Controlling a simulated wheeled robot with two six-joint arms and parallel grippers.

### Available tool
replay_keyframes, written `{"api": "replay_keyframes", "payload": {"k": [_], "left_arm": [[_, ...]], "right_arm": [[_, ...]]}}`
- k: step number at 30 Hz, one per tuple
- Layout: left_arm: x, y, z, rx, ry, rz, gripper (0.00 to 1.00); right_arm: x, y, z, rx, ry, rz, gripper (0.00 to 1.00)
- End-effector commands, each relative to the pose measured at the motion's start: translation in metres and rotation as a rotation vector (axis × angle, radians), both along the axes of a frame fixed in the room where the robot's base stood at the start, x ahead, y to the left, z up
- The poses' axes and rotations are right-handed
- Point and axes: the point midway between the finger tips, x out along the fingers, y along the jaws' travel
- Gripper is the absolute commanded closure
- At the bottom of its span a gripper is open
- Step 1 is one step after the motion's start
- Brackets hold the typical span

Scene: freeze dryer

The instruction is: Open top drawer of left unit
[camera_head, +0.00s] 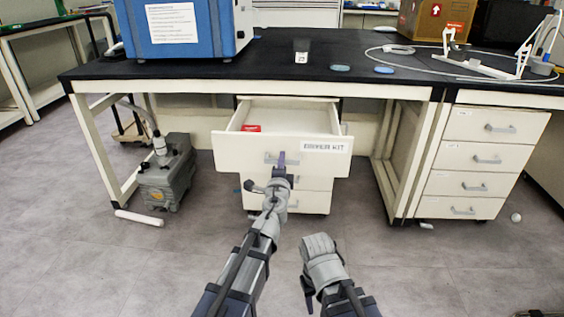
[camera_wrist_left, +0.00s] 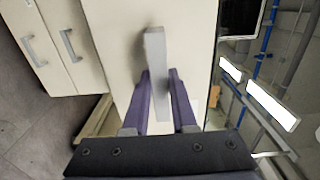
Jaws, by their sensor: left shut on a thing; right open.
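The top drawer (camera_head: 325,161) of the white left unit (camera_head: 313,201) is pulled out under the bench. Its inside shows, with a small red item (camera_head: 250,128) in it and a printed label on its front. My left gripper (camera_head: 281,168) is at the middle of the drawer front, shut on the grey drawer handle (camera_head: 270,158). In the left wrist view the purple fingers (camera_wrist_left: 160,92) sit on either side of the handle (camera_wrist_left: 155,50). My right gripper (camera_head: 309,280) is open and empty, low in front of the unit; its fingers are partly hidden.
The black bench top (camera_head: 350,45) is above the drawer, with a blue machine (camera_head: 190,35) on it. A second drawer unit (camera_head: 470,165) stands to the right, shut. A grey pump (camera_head: 167,175) stands on the floor at left.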

Motion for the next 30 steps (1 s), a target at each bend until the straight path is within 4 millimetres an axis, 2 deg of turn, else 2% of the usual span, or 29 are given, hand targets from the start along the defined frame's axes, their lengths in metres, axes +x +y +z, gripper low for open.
{"api": "replay_keyframes", "payload": {"k": [2,3,10,22,26,30], "left_arm": [[0.0,0.0,0.0,0.0,0.0,0.0,1.0],[0.0,0.0,0.0,0.0,0.0,0.0,0.72],[0.0,0.0,0.0,0.0,0.0,0.0,0.46],[-0.006,0.0,0.0,0.0,0.0,0.0,0.45],[-0.021,0.0,0.0,0.0,0.0,0.0,0.45],[-0.044,0.0,0.0,0.0,0.0,-0.001,0.45]], "right_arm": [[0.0,0.0,0.0,0.0,0.0,0.0,0.5],[0.0,0.0,0.0,0.0,0.0,0.0,0.5],[0.0,0.0,0.0,0.0,0.0,0.0,0.5],[0.0,0.0,0.0,0.0,0.0,0.0,0.5],[0.0,0.0,0.0,0.0,0.0,0.0,0.5],[0.0,0.0,0.0,0.0,0.0,0.0,0.5]]}}
